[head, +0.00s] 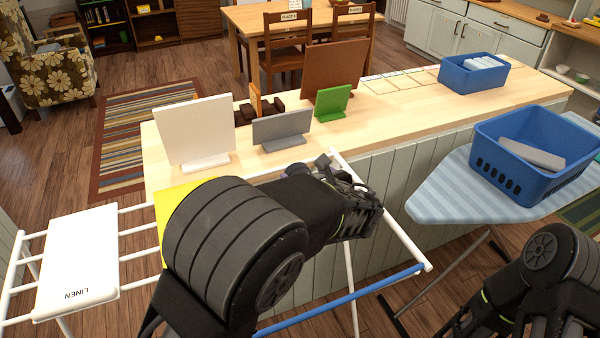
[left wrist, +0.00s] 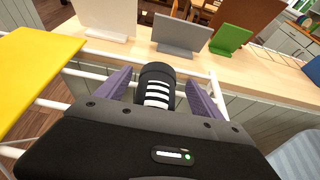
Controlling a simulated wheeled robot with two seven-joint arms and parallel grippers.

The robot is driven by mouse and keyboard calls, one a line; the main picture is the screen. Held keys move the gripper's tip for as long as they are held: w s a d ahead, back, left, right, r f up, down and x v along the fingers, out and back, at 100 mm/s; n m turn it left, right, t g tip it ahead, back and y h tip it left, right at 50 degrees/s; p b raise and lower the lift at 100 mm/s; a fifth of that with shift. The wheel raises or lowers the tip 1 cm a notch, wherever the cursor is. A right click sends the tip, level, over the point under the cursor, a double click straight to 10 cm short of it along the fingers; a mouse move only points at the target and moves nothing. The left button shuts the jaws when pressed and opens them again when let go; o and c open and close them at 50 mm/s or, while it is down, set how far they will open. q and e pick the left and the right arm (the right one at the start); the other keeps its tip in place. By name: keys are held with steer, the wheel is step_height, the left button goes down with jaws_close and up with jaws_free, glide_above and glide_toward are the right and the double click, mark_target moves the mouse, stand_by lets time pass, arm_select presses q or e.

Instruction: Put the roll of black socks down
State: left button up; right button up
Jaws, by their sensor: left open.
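The roll of black socks (left wrist: 157,88), black with white stripes, sits between the two purple fingers of my left gripper (left wrist: 158,92) in the left wrist view. The fingers stand open, with the roll between them; I cannot tell whether they touch it or what bears it. In the head view my left gripper (head: 325,165) is at the right end of the white drying rack, in front of the counter, and my own wrist hides much of it. My right gripper (head: 462,320) shows only partly at the bottom right; its fingers are hidden.
The white drying rack (head: 135,230) holds a white LINEN board (head: 80,258) and a yellow panel (head: 180,200). White, grey (head: 283,129), green (head: 333,103) and brown boards stand on the wooden counter (head: 400,125). A blue basket (head: 530,165) is on the ironing board (head: 450,195); another blue bin (head: 474,76) is on the counter.

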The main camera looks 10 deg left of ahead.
arm_select(q)
steer(key=v, duration=0.7)
steer(key=shift+s+b, duration=0.2)
steer(key=shift+b, duration=0.15)
steer(key=shift+d, duration=0.15)
